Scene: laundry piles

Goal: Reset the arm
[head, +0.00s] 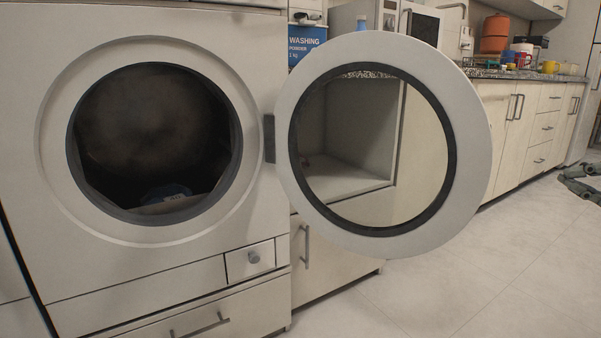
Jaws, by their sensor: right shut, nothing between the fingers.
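My right gripper (568,178) shows at the right edge, over the floor, shut with nothing between its fingers. Only part of it is in the picture, and it is well apart from the washing machine. My left gripper is not in view. The washing machine (190,262) stands at the left. Its round door (462,130) is swung wide open to the right. Inside the dark drum (150,120), something bluish and pale (166,192) lies at the bottom; I cannot tell what it is.
A blue washing powder box (307,45) stands behind the door. A microwave (420,25) is at the back. A counter with orange pots (494,38) and several cups runs along the right over cabinets (505,115). The tiled floor (470,270) at the front right is clear.

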